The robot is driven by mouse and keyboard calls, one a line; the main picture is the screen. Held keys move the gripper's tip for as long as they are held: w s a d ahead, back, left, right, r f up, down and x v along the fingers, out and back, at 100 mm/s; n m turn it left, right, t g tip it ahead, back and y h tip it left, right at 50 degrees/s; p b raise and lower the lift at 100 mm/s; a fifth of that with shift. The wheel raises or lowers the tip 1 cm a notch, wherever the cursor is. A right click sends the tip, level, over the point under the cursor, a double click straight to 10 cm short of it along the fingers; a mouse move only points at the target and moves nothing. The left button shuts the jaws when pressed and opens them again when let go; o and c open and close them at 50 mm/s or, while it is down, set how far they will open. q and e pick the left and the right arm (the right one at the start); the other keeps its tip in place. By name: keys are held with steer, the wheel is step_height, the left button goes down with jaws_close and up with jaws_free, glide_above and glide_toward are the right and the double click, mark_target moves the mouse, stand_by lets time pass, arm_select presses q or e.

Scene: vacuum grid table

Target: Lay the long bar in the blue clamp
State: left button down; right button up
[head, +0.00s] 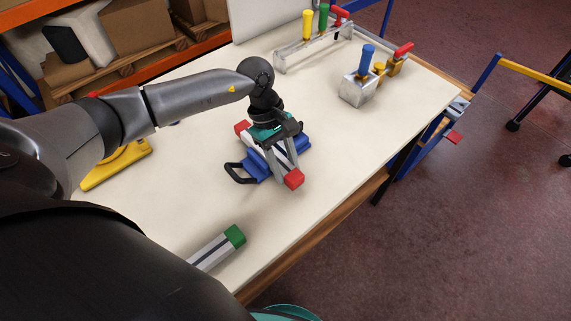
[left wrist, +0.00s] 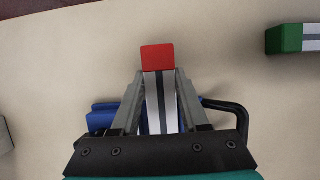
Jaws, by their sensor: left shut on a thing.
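A grey bar with red ends (head: 294,179) lies over the blue clamp (head: 256,168), which has a black loop handle on its left. My left gripper (head: 285,160) is shut on this bar from above, with a finger on each side. In the left wrist view the bar's red end (left wrist: 157,57) sticks out past the fingertips, and blue clamp parts (left wrist: 101,118) show beside and below. I cannot tell whether the bar rests in the clamp or is just above it. A second grey bar with a green end (head: 235,236) lies on the table, partly hidden by my body.
The pale table (head: 340,160) is clear to the right of the clamp. A yellow object (head: 115,168) lies at left under my arm. A rack with yellow, green and red handles (head: 315,45) and a metal block with a blue handle (head: 358,88) stand at the back.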

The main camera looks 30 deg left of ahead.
arm_select(q)
steer(key=shift+f, duration=0.3)
steer(key=shift+c, duration=1.7)
jaws_free()
steer(key=v, duration=1.5)
steer(key=shift+r, duration=0.2)
steer(key=shift+s+f, duration=0.1)
